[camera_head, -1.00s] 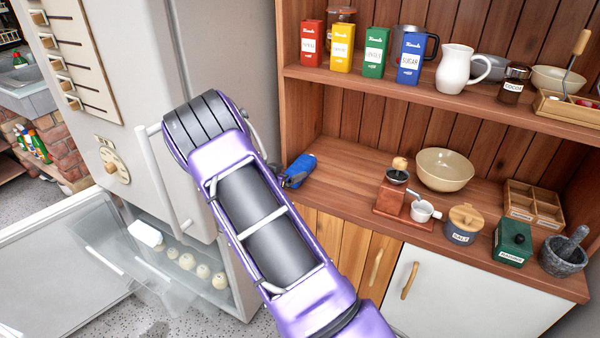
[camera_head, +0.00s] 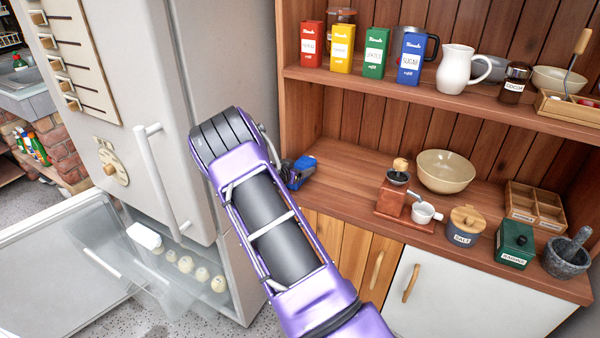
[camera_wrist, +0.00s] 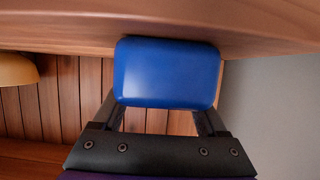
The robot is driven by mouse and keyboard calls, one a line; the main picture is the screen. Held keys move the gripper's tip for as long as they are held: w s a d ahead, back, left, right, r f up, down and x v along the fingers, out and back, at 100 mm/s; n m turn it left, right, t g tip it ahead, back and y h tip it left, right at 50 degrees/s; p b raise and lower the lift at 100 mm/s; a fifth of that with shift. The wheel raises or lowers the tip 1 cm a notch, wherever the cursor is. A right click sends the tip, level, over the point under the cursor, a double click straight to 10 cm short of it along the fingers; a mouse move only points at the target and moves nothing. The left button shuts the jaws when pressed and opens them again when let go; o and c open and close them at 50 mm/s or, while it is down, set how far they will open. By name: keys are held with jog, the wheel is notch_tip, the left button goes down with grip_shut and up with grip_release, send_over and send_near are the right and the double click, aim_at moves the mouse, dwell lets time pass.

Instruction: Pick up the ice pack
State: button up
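The ice pack is a smooth blue block with rounded corners. In the head view the ice pack (camera_head: 306,163) lies on the wooden counter at its left end, close to the fridge, partly covered by my gripper (camera_head: 289,174). In the wrist view the ice pack (camera_wrist: 167,73) fills the upper middle, directly ahead of my gripper (camera_wrist: 162,117). The two dark fingers stand wide apart and reach toward its left and right sides. Their tips are hidden by the pack, and I cannot make out contact with it.
The fridge (camera_head: 215,50) stands left of the counter (camera_head: 340,185), its lower door open. A coffee grinder (camera_head: 394,195) and cream bowl (camera_head: 445,171) stand right of the pack. A shelf (camera_head: 400,90) with tins runs above. The counter between pack and grinder is clear.

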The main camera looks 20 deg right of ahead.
jog(key=c, duration=1)
jog(key=shift+r, duration=0.1)
grip_shut()
